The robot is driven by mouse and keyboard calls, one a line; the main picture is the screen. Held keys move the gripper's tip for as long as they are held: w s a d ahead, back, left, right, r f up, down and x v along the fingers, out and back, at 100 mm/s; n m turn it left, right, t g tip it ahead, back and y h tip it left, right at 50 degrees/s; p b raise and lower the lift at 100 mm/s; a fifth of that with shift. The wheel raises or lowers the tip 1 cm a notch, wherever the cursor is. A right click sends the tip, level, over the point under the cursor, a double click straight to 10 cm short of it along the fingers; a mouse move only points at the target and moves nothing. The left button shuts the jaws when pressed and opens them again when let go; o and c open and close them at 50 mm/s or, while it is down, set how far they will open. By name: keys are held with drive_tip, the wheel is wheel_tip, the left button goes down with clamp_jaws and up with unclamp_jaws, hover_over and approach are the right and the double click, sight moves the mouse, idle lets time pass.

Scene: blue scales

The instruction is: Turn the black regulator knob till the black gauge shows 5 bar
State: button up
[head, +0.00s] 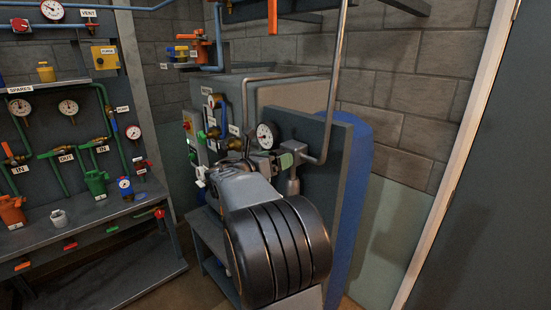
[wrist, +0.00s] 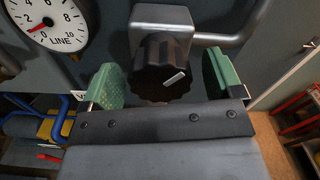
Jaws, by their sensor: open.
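The black regulator knob (wrist: 160,68), ribbed and with a white pointer line slanting up to the right, sits below a grey block in the wrist view. My gripper (wrist: 164,80) is open, with one green finger pad on each side of the knob and a visible gap at both sides. The black-rimmed gauge (wrist: 68,29), marked LINE, is at the upper left; its red needle points down-left, near the low end of the scale. In the head view the gauge (head: 266,136) is left of my gripper (head: 286,160). The knob cannot be made out there.
A grey pipe (head: 337,80) runs down and bends in close to my gripper. A door (head: 490,190) is at the right.

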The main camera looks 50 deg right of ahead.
drive_tip(key=c, duration=0.9)
drive_tip(key=shift+f+m+b, duration=0.15)
drive_tip(key=shift+m+b, duration=0.15)
drive_tip(key=shift+b, duration=0.2)
